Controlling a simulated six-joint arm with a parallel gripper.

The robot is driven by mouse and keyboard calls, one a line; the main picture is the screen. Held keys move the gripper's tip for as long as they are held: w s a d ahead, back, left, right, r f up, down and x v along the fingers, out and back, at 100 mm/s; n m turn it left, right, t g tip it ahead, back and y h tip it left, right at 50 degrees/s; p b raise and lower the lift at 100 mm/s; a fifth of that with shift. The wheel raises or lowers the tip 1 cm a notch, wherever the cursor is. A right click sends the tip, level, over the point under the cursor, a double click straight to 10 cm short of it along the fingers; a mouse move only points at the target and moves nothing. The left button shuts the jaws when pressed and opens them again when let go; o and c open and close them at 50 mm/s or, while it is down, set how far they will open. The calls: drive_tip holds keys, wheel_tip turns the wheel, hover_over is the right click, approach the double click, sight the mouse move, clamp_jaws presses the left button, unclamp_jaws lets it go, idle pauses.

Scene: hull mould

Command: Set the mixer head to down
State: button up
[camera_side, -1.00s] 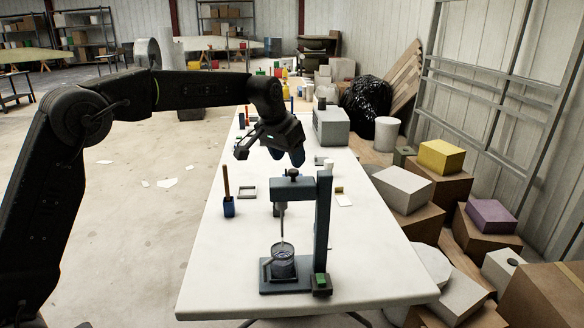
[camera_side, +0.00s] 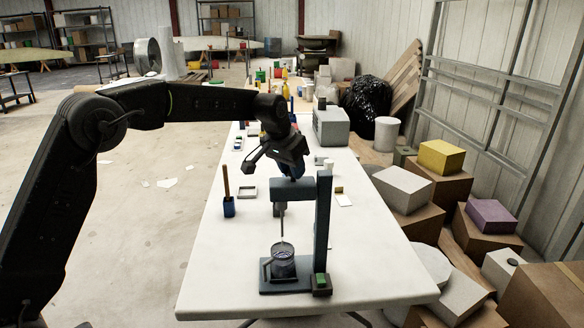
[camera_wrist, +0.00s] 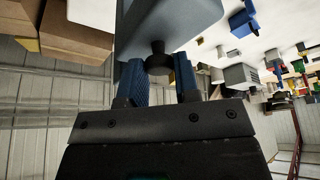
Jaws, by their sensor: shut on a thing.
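The mixer stands on the table, with a dark base (camera_side: 270,288), an upright column (camera_side: 322,230) and a grey-blue mixer head (camera_side: 293,191) reaching left from the column. A thin stirring rod (camera_side: 282,225) hangs from the head into a cup (camera_side: 284,262) on the base. My gripper (camera_side: 291,176) is at the top of the head. In the wrist view, its two blue fingers (camera_wrist: 163,80) are shut on the dark round knob (camera_wrist: 158,62) of the mixer head (camera_wrist: 170,18). The knob is hidden by my gripper in the side view.
A blue holder with a brown stick (camera_side: 228,205) stands left of the mixer, near a small tray (camera_side: 248,192). A grey box-shaped device (camera_side: 331,126) stands farther back. Boxes (camera_side: 403,188) crowd the floor right of the table (camera_side: 210,285). The table's front left is clear.

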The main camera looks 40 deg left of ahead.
sight(292, 201)
clamp_jaws()
wheel_tip(292, 201, down, 10)
drive_tip(key=shift+r, duration=0.15)
drive_tip(key=o, duration=0.7)
unclamp_jaws()
drive_tip(key=shift+c, duration=0.2)
